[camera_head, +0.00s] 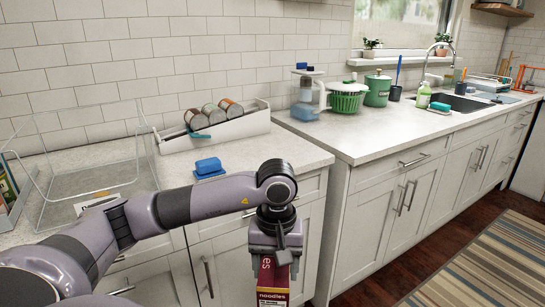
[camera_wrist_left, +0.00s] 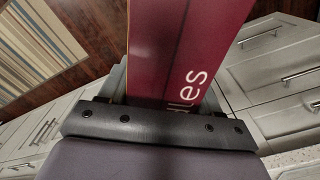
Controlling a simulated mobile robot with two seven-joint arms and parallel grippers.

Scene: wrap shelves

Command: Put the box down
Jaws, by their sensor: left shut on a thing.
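The box is a dark red noodles box (camera_head: 273,283) with a pale label along its lower edge. It hangs below my left gripper (camera_head: 276,247), in front of the white lower cabinets. My left gripper is shut on the top of the box. In the left wrist view the red box (camera_wrist_left: 190,45) fills the upper middle, with white letters on its side, and sits between the gripper's fingers. The box's lower end is cut off in the head view. My right gripper is not in view.
A white tray with cans (camera_head: 215,125), a blue sponge (camera_head: 208,166) and a clear bin (camera_head: 85,165) stand on the left counter. The right counter (camera_head: 375,135) is clear at its front. A striped rug (camera_head: 480,265) lies on the floor.

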